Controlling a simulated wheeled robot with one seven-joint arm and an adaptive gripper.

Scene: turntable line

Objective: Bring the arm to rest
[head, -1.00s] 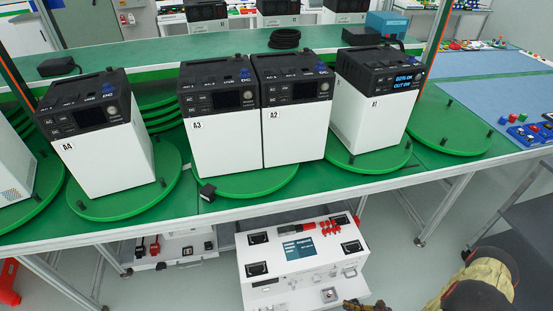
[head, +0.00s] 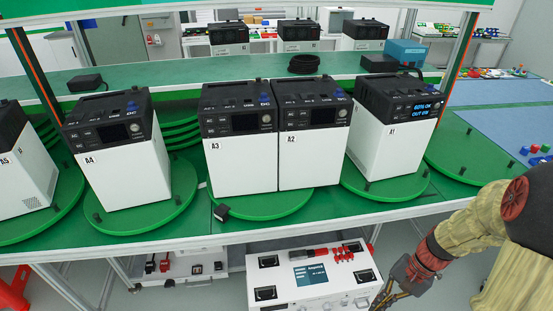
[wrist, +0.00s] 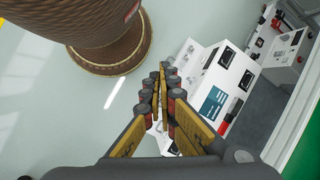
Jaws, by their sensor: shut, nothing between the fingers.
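My gripper (head: 392,300) is at the bottom right of the head view, in front of the table and beside the white test box below it. Its tips are partly cut off by the lower edge there. In the wrist view my gripper (wrist: 163,80) points away from the camera with its fingers together and nothing between them. The white test box (wrist: 218,85) lies beyond and to the right of the fingers. My arm comes in from the right side of the head view.
White power units A4 (head: 122,170), A3 (head: 240,160), A2 (head: 310,155) and A1 (head: 385,140) stand on green turntables (head: 140,218) along the green table. The white test box (head: 330,275) stands low under the table's front edge. Grey floor (wrist: 60,110) is clear at left in the wrist view.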

